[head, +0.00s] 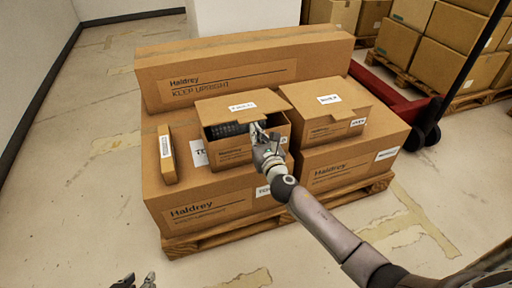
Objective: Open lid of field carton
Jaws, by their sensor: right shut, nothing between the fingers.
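The field carton (232,152) is a small brown box on top of the larger cartons, in the middle of the head view. Its lid (237,106), with a white label, is partly raised at the front, and dark contents show through the gap on the left. My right gripper (257,130) is shut and empty at the carton's front right, at the lid's front edge. Whether it touches the lid I cannot tell. My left gripper (134,281) is at the bottom left edge, low over the floor and partly cut off; its opening is unclear.
A similar small carton (332,128) stands to the right. A long carton (270,68) stands behind. A thin box (167,155) stands upright at the left. Large cartons rest on a wooden pallet (214,238). A red pallet jack (398,97) is behind right. Floor at left is clear.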

